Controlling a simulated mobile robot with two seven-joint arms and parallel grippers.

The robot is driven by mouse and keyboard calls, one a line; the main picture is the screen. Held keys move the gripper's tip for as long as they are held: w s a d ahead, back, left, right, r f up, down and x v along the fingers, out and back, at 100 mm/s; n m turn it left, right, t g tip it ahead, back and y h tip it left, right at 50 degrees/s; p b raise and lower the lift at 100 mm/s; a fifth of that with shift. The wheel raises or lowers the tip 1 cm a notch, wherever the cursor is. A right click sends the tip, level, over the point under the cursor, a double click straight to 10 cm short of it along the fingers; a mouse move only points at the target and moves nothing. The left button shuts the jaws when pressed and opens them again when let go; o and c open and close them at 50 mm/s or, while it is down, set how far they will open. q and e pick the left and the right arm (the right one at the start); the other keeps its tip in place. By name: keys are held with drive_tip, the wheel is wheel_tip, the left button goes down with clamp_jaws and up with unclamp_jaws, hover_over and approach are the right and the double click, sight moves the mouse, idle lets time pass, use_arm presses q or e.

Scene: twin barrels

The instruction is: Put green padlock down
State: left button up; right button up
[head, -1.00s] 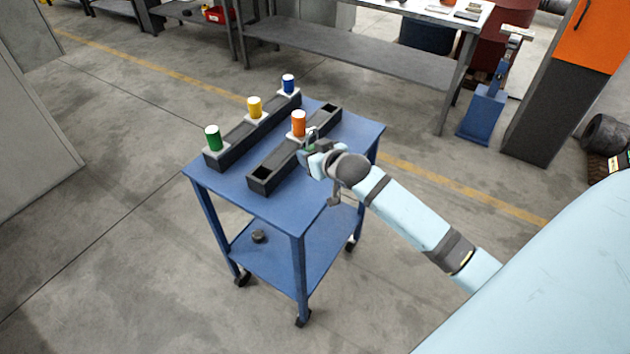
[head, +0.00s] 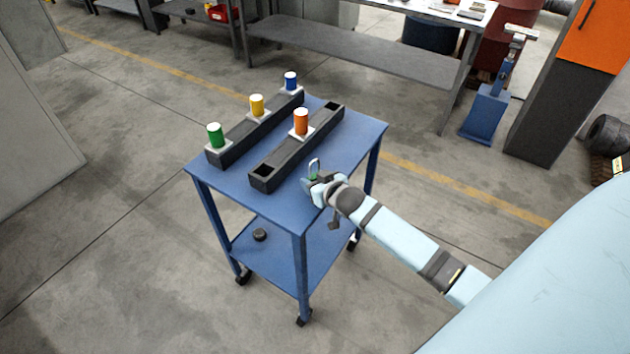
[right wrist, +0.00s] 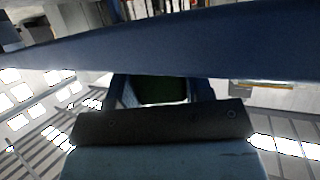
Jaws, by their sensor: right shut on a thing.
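My right gripper (head: 312,184) is shut on the green padlock (head: 315,176), over the right part of the blue cart's top (head: 343,160). In the right wrist view the padlock's dark green body (right wrist: 162,90) fills the space between the fingers of my right gripper (right wrist: 162,93). I cannot tell whether the padlock touches the cart's top. My left gripper is not in view.
A black two-well rail (head: 290,155) with an orange cylinder (head: 301,122) lies left of my gripper. Behind it, another black rail (head: 240,138) bears green (head: 216,136), yellow (head: 257,105) and blue (head: 291,81) cylinders. The cart's top is bare around my gripper.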

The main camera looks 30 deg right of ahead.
drive_tip(key=shift+f, duration=0.1)
drive_tip(key=o, duration=0.7)
drive_tip(key=shift+o, duration=0.9)
drive_tip(key=shift+s+r, duration=0.2)
drive_tip(key=shift+s, duration=0.05)
drive_tip(key=v, duration=1.1)
drive_tip(key=s+a+f+n+g+y, duration=0.1)
drive_tip(key=s+a+f, duration=0.4)
drive_tip(key=s+a, duration=0.3)
drive_tip(key=s+a+f+n+g+y, duration=0.1)
drive_tip(key=s+a+f+n+y, duration=0.1)
drive_tip(key=s+a+f, duration=0.3)
drive_tip(key=s+a, duration=0.3)
drive_tip(key=a, duration=0.1)
drive_tip(key=shift+s+f+g, duration=0.2)
drive_tip(key=shift+f+g, duration=0.1)
